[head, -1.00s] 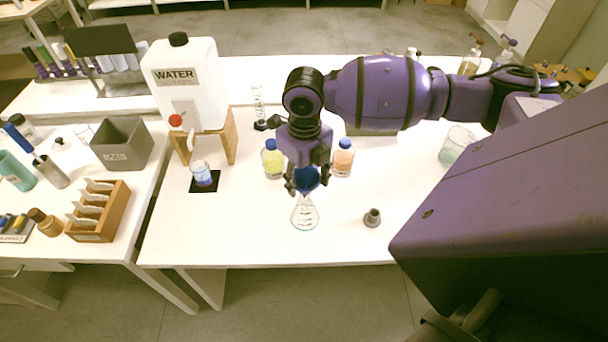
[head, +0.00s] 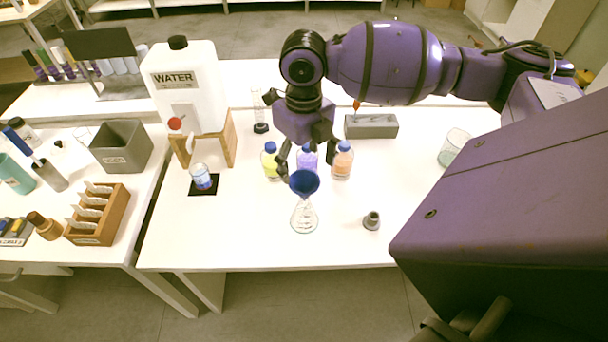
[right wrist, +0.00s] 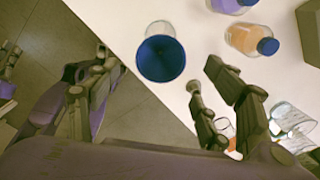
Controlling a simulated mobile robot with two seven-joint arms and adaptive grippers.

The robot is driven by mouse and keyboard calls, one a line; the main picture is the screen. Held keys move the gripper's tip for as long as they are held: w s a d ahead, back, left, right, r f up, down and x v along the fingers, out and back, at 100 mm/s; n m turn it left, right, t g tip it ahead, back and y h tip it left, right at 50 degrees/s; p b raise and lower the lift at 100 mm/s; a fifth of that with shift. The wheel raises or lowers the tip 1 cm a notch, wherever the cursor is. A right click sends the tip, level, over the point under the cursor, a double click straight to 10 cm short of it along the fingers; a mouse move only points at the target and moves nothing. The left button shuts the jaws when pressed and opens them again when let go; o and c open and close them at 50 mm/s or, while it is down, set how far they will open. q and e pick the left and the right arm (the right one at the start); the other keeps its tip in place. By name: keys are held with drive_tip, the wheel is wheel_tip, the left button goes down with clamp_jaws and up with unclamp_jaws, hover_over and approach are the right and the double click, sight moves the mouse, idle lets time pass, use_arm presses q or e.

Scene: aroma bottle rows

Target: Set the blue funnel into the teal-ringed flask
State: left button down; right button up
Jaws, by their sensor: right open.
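The blue funnel (head: 304,183) sits upright with its wide mouth up, on the neck of a clear conical flask (head: 304,216) on the white table. The funnel covers the flask's neck, so I cannot make out the teal ring or the seated stem. In the right wrist view the funnel (right wrist: 161,58) shows as a blue disc, with part of the flask's glass (right wrist: 160,27) beside it. My right gripper (head: 305,164) is open and empty, just above and behind the funnel, apart from it. Its spread fingers also show in the right wrist view (right wrist: 152,78).
Bottles with yellow (head: 270,162), purple (head: 307,160) and orange (head: 342,162) liquid stand close behind the flask. A small grey stopper-like piece (head: 372,221) is to its right. The table's front edge is close.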

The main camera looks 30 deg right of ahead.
wheel_tip(320, 180, up, 5)
idle(0.8)
